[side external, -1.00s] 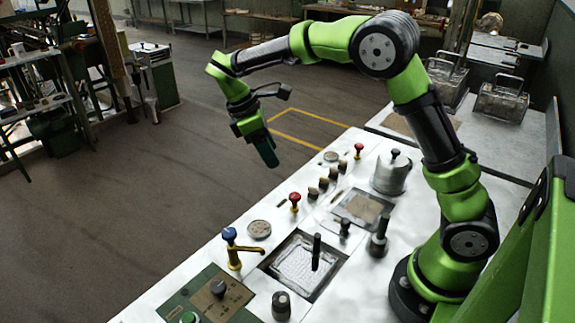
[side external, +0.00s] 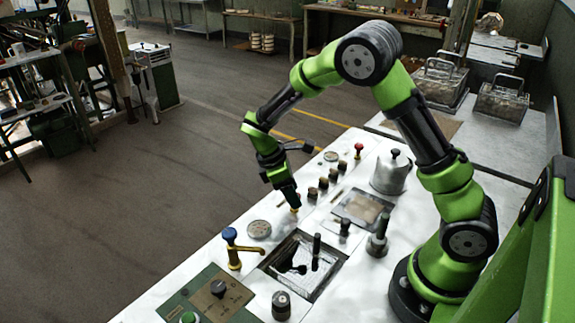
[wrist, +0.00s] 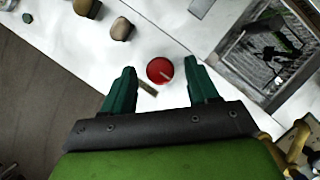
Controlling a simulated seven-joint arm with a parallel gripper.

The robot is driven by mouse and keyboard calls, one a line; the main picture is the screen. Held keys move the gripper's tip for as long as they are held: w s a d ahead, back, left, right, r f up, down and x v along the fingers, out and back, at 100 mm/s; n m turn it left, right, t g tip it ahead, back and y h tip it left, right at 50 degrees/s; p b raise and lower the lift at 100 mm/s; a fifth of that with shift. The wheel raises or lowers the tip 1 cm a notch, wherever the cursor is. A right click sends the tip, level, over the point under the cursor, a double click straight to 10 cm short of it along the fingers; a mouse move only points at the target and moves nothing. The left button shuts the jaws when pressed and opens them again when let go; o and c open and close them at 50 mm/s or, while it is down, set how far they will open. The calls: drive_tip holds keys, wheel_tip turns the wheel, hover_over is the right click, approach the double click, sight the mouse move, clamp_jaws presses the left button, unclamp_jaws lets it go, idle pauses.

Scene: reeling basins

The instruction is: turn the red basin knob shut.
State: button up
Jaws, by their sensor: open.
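In the wrist view a round red knob (wrist: 160,70) with a pale pointer mark on top sits between my two green fingertips, with white surface showing on both sides. My gripper (side external: 294,204) is open and points down over this knob in the side view. There the knob's red top is hidden behind the fingers, and only a bit of its yellow stem (side external: 295,210) shows. A second red knob (side external: 358,147) stands farther back on the counter. I cannot tell from these frames how high the fingertips are relative to the knob.
A square sunken basin (side external: 324,284) with a dark upright handle lies in front of the gripper. A yellow tap with a blue knob (side external: 229,234) stands to its left. Several brown knobs (side external: 323,183) stand behind, and a metal pot (side external: 390,176) is at right.

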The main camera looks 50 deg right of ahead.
drive_tip(key=c, duration=1)
drive_tip(key=shift+c, duration=0.2)
drive_tip(key=shift+m, duration=0.4)
drive_tip(key=m, duration=0.2)
drive_tip(key=m+y, duration=0.1)
drive_tip(key=shift+w+d+m+g+y, duration=0.1)
drive_tip(key=shift+d+m+g+y, duration=0.1)
drive_tip(key=shift+m+g+y, duration=0.15)
drive_tip(key=m, duration=0.2)
drive_tip(key=m+y, duration=0.1)
drive_tip(key=m, duration=0.1)
drive_tip(key=shift+d+m+g+y, duration=0.15)
drive_tip(key=shift+m+g+y, duration=0.1)
drive_tip(key=shift+m, duration=0.1)
drive_tip(key=m+y, duration=0.1)
drive_tip(key=m, duration=0.3)
drive_tip(key=shift+d+r+y, duration=0.1)
drive_tip(key=shift+d+y, duration=0.05)
drive_tip(key=shift+y, duration=0.25)
drive_tip(key=m+t+y, duration=0.1)
drive_tip(key=m, duration=0.3)
drive_tip(key=shift+d+m, duration=0.1)
drive_tip(key=shift+m, duration=0.2)
